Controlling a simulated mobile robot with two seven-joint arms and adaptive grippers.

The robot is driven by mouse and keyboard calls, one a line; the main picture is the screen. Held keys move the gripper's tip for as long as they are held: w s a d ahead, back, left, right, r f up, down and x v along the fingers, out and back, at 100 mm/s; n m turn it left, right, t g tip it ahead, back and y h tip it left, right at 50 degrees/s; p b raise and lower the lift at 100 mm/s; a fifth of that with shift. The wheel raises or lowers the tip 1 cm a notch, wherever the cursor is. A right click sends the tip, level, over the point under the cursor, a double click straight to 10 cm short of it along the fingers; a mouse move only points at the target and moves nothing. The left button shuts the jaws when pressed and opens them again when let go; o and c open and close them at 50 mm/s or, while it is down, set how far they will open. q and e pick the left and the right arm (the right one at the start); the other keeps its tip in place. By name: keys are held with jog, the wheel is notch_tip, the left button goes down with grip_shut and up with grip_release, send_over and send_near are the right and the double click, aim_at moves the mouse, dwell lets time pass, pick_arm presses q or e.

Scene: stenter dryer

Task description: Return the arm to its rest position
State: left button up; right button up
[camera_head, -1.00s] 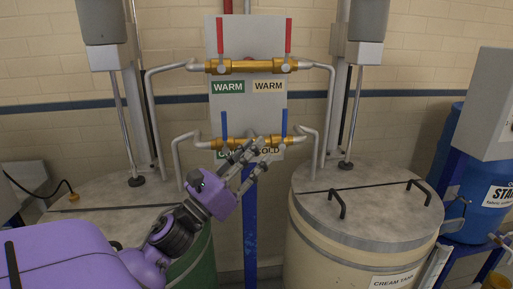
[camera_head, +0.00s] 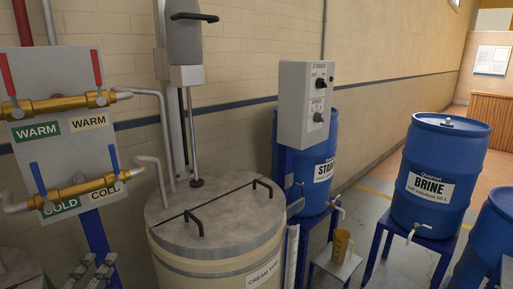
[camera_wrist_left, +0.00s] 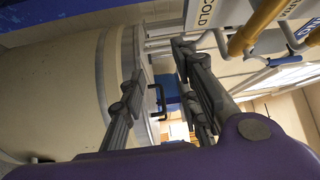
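My left gripper (camera_head: 92,270) shows only by its grey fingers at the bottom left of the head view, below the valve panel. In the left wrist view the fingers of this gripper (camera_wrist_left: 158,85) stand apart with nothing between them, so it is open and empty. The cold pipe (camera_head: 80,190) with two blue levers is above the gripper in the head view and apart from it. The COLD label (camera_wrist_left: 206,14) shows at the top of the left wrist view. The rest of the left arm is out of the head view. My right gripper is in neither view.
The cream tank (camera_head: 215,225) with its handled lid stands right of the gripper. Farther right are a grey control box (camera_head: 306,105), a blue starch drum (camera_head: 320,150), a yellow jug (camera_head: 341,246) and a blue brine drum (camera_head: 440,175). Floor shows between the drums.

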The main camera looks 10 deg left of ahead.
pick_arm(q)
jog(key=s+d+f+n+g+h+p, duration=0.1)
jog(key=s+d+f+n+g, duration=0.35)
jog(key=f, duration=0.65)
jog(key=s+d+f+n+g, duration=0.2)
jog(key=s+d+f+n, duration=0.4)
jog(key=f, duration=0.5)
jog(key=s+d+f+n+g+h, duration=0.1)
jog(key=s+d+f+n, duration=0.1)
jog(key=s+d+f, duration=0.3)
jog(key=s+d+f+n+g+h+p, duration=0.1)
jog(key=s+d+f, duration=0.4)
jog(key=s, duration=0.7)
jog(key=shift+d+n+g, duration=0.35)
jog(key=shift+n+g, duration=0.4)
jog(key=shift+n, duration=0.1)
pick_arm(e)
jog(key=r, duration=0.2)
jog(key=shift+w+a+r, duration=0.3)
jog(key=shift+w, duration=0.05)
pick_arm(q)
jog(key=shift+f, duration=0.1)
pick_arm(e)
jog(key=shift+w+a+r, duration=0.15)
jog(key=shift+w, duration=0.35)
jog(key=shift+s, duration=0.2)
